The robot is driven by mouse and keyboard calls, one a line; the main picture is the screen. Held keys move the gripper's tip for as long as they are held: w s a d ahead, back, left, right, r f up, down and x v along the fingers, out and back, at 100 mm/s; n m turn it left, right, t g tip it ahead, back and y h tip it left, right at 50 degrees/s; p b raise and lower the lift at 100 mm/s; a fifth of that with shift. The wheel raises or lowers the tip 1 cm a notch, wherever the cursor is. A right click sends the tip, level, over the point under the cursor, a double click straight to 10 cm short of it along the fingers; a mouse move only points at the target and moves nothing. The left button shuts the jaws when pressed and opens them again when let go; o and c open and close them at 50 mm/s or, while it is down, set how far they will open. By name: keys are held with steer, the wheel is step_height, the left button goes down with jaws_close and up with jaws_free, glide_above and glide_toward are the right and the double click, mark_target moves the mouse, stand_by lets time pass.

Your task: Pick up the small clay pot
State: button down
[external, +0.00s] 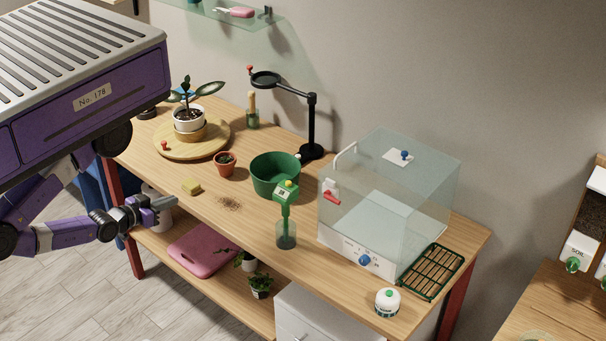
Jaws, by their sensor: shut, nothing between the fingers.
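The small clay pot (225,165) is a terracotta pot with dark soil and a bit of green in it. It stands upright on the wooden table, left of the green tub (275,175). My gripper (170,201) is at the table's front left edge, to the left of and in front of the clay pot. Its fingers are shut and empty, apart from the pot. A pale object below the gripper is partly hidden by it.
A yellow block (191,187) and spilled soil (229,204) lie near the pot. A round wooden board (167,150) with a potted plant stands behind it. A green-topped bottle (286,230), black stand (312,125) and clear box (385,205) are to the right.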

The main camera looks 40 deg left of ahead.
steer(key=c, duration=2.2)
jaws_free()
steer(key=shift+c, duration=0.4)
jaws_free()
